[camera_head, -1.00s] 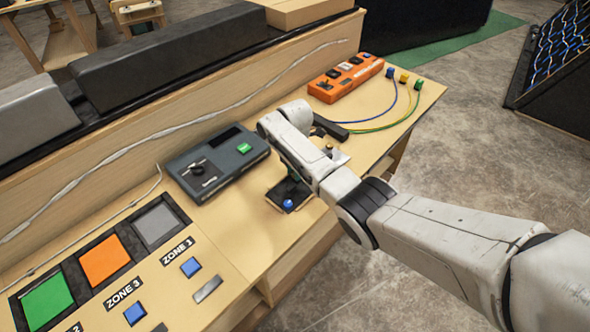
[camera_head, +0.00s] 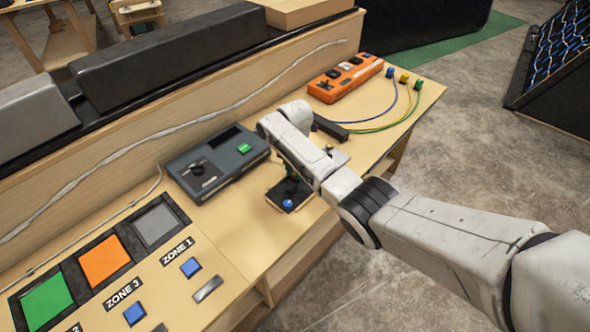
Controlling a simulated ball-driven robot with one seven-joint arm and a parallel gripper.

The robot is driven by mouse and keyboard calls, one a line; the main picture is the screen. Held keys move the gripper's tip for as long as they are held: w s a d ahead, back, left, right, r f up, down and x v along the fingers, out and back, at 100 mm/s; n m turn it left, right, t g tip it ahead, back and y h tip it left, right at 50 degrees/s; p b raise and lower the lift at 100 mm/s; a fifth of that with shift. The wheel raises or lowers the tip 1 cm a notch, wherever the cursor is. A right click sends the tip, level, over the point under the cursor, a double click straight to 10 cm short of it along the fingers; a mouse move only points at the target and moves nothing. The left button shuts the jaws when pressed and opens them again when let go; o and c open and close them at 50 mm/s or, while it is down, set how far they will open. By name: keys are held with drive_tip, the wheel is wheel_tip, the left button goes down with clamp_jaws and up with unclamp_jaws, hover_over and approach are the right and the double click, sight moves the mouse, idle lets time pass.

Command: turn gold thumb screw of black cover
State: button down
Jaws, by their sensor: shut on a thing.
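My white arm reaches in from the right over the right part of the wooden console. I cannot make out the gold thumb screw. A small upright peg (camera_head: 329,149) shows close beside the arm, but its colour and kind are unclear.
A dark grey box (camera_head: 215,165) with a knob and green button stands left of the arm. An orange strip (camera_head: 345,77) and coloured cables are behind. Zone buttons (camera_head: 190,267) are front left.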

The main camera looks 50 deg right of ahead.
drive_tip(key=shift+s+f, duration=0.15)
drive_tip(key=shift+f, duration=0.1)
drive_tip(key=c, duration=1.2)
unclamp_jaws()
drive_tip(key=o, duration=0.3)
drive_tip(key=shift+r, duration=0.15)
drive_tip(key=shift+w+r, duration=0.2)
drive_tip(key=shift+w, duration=0.1)
drive_tip(key=shift+r, duration=0.25)
drive_tip(key=r, duration=0.9)
drive_tip(key=shift+s+r, duration=0.3)
drive_tip(key=shift+r, duration=0.05)
